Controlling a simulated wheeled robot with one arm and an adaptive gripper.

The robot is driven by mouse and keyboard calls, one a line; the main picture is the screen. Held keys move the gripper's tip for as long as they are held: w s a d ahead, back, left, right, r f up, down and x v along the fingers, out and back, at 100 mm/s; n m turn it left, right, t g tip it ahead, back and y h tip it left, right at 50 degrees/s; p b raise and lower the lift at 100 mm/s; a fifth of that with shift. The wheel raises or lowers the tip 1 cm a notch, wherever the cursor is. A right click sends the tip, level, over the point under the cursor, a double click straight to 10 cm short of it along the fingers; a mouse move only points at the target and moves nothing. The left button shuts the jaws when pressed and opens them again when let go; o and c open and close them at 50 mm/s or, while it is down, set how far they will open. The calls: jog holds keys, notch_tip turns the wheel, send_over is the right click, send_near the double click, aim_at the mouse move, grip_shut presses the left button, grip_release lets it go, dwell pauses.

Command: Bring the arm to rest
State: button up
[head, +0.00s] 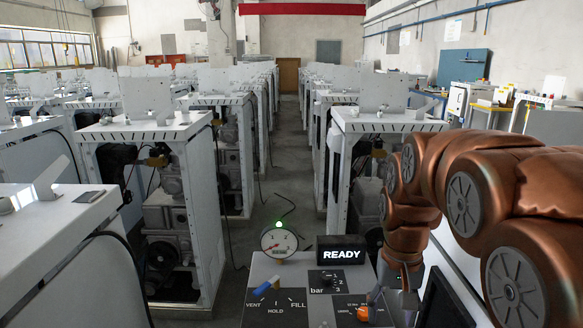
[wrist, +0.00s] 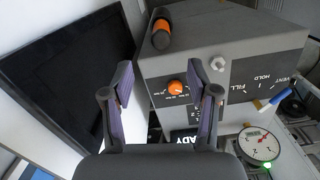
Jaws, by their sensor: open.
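My copper-brown arm (head: 465,185) reaches in from the right and bends down to my gripper (head: 388,298) at the right side of the grey control panel (head: 262,268). In the wrist view my gripper (wrist: 160,65) is open, with its two purple-grey fingers apart and nothing held. An orange knob (wrist: 177,87) on the panel shows between the fingers, nearer the right one. It also shows in the head view (head: 362,313), just left of the gripper. Whether a finger touches it I cannot tell.
The panel carries a lit READY display (head: 341,254), a round gauge (head: 279,240) under a green lamp (head: 280,225), and a blue lever (head: 266,287) near VENT. A black screen (wrist: 70,80) lies left of the fingers. White machine frames (head: 160,131) line a clear aisle (head: 290,165).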

jog(key=s+f+n+g+p, duration=0.1)
jog(key=s+f, duration=0.3)
jog(key=s, duration=1.9)
jog(key=shift+a+n+p, duration=0.3)
jog(key=shift+n+p, duration=0.3)
jog(key=shift+p, duration=0.25)
